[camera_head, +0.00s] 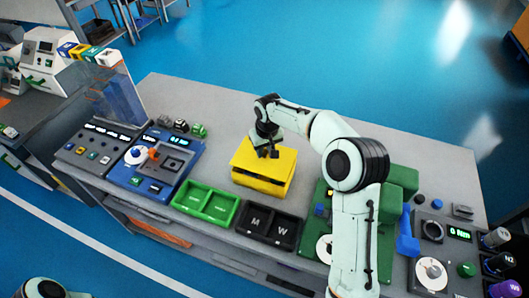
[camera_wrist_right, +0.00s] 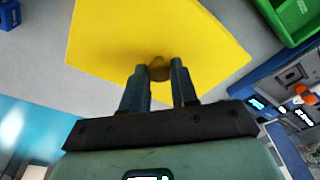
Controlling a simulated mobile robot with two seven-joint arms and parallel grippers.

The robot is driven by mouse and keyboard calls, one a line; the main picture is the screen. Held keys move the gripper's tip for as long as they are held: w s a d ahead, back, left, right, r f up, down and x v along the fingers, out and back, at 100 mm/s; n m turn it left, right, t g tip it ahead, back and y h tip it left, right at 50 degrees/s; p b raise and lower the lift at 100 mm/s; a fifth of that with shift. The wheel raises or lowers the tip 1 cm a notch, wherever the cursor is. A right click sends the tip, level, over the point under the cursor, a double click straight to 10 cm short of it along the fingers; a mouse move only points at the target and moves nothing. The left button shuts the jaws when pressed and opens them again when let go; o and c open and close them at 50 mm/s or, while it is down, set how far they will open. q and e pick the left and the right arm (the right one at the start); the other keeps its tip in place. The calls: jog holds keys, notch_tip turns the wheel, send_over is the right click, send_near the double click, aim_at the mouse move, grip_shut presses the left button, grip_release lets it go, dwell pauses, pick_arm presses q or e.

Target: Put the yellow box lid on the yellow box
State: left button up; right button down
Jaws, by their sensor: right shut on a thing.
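The yellow box (camera_head: 262,186) stands on the grey table, left of the middle of the head view. The yellow box lid (camera_head: 284,160) is over the top of the box; I cannot tell whether it is fully seated. My right gripper (camera_head: 268,153) points down at the lid from above. In the right wrist view, my right gripper (camera_wrist_right: 160,72) is shut on the small brownish knob of the lid (camera_wrist_right: 120,40). The lid hides the box there. Only a piece of my left arm shows at the bottom left of the head view, without its gripper.
Green open bins (camera_head: 206,204) and a black bin pair (camera_head: 268,226) sit in front of the box. A blue device (camera_head: 157,163) is at left, with small dark and green blocks (camera_head: 198,131) behind. A green device (camera_head: 400,180) lies right, beneath my right arm. Bare table lies behind the box.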

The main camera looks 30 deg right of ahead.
aim_at(267, 161)
pick_arm(q)
jog(key=shift+s, duration=0.1)
pick_arm(e)
jog(key=shift+f, duration=0.6)
pick_arm(q)
jog(key=shift+f, duration=0.1)
pick_arm(e)
jog(key=shift+f, duration=0.65)
jog(key=c, duration=0.9)
grip_release()
pick_arm(q)
jog(key=shift+s+f, duration=0.15)
jog(key=shift+f, duration=0.05)
pick_arm(e)
jog(key=shift+o, duration=0.2)
pick_arm(q)
jog(key=shift+w+r+p, duration=0.45)
jog(key=shift+w+r, duration=0.35)
jog(key=shift+r, duration=0.05)
pick_arm(e)
notch_tip(267, 161, up, 13)
jog(key=s, duration=0.1)
jog(key=shift+s, duration=0.4)
